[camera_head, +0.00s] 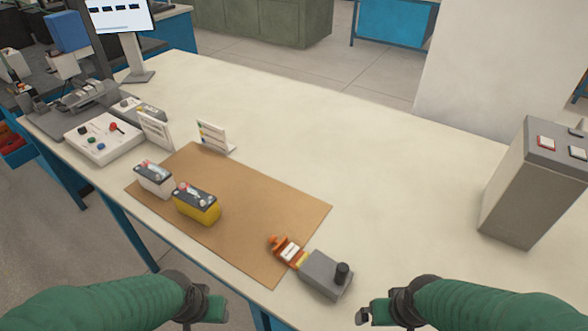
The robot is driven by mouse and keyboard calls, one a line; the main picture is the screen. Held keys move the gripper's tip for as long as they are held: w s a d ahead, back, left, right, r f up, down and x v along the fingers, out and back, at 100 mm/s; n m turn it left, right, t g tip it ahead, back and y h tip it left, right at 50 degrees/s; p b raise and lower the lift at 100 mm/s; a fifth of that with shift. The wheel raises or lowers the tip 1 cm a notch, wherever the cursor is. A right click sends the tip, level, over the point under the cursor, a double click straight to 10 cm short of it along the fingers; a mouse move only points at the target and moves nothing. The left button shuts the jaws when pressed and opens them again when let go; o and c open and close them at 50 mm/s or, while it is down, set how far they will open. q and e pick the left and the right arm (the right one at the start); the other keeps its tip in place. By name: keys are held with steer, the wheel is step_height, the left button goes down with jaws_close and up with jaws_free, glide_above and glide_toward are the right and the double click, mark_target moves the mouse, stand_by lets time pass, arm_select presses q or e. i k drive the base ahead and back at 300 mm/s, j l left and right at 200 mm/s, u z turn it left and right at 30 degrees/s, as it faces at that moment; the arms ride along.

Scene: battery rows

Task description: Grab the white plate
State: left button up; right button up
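No dish-like plate shows. Two upright white cards with printed marks stand on the table: one (155,131) behind the battery cases at the left, the other (214,137) at the back edge of the brown mat. I cannot tell which of them, if either, is the white plate. My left gripper (212,307) is at the bottom left, in front of the table edge. My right gripper (366,315) is at the bottom centre-right. Both are apart from the cards, and neither visibly holds anything. Their finger gaps are too unclear to read.
The brown mat (255,205) bears a white battery (154,181) and a yellow battery (198,207). A grey device (322,275) with an orange clamp lies at its front right corner. A white button panel (103,141) is left; a tall grey box (510,195) is right. The table centre is clear.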

mark_target(292, 250)
steer(key=i+j+z, duration=0.15)
steer(key=j, duration=0.2)
steer(key=i+j+z, duration=0.1)
steer(key=j, duration=0.25)
steer(key=i+j+z, duration=0.15)
steer(key=j, duration=0.2)
steer(key=i+j+z, duration=0.1)
steer(key=j, duration=0.25)
